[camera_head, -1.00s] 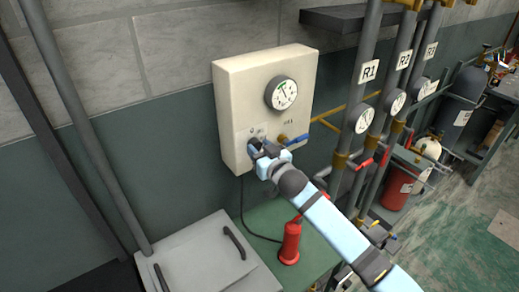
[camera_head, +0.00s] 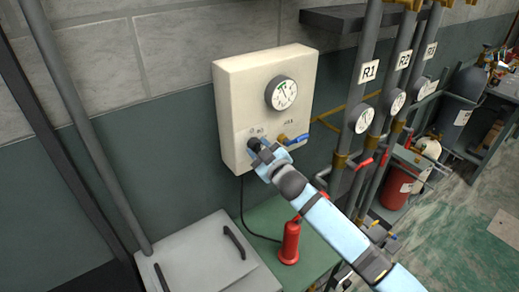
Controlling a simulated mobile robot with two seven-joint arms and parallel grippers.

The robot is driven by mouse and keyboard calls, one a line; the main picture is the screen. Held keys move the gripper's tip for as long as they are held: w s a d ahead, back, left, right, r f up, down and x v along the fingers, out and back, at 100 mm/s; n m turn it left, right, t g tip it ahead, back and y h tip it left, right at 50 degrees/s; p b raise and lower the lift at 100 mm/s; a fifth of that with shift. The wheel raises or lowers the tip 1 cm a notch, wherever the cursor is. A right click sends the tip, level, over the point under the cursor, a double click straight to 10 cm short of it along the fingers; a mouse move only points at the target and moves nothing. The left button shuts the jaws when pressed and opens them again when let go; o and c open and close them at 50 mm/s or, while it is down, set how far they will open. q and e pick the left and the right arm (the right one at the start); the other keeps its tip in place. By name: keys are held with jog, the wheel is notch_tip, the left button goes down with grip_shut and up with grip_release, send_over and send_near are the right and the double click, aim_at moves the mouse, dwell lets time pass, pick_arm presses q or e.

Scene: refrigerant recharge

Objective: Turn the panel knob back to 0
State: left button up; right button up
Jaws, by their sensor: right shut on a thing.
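The cream panel box (camera_head: 236,98) is fixed to the wall at the middle of the head view. It carries a round dial gauge (camera_head: 281,92) and, below it, a blue-handled valve (camera_head: 296,139). The panel knob is at the lower left of the box's front, mostly hidden behind my right gripper (camera_head: 256,146). My right gripper is shut on the knob, with its arm coming in from the lower right. The knob's pointer and setting cannot be read. My left gripper is not in view.
Pipes labelled R1 (camera_head: 369,70), R2 (camera_head: 404,60) and R3 stand to the right, with gauges and red-handled valves. A red cylinder (camera_head: 290,243) stands on the green bench (camera_head: 268,220) below. A grey lidded box (camera_head: 205,262) is at the lower left.

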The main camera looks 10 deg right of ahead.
jog(key=shift+f+n, duration=0.1)
jog(key=shift+n, duration=1.6)
jog(key=o, duration=0.9)
pick_arm(q)
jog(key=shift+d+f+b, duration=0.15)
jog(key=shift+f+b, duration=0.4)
jog(key=shift+b, duration=0.05)
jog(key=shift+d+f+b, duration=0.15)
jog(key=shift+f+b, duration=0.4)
jog(key=shift+b, duration=0.05)
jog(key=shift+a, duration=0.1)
pick_arm(e)
jog(key=v, duration=1.4)
jog(key=shift+f, duration=0.1)
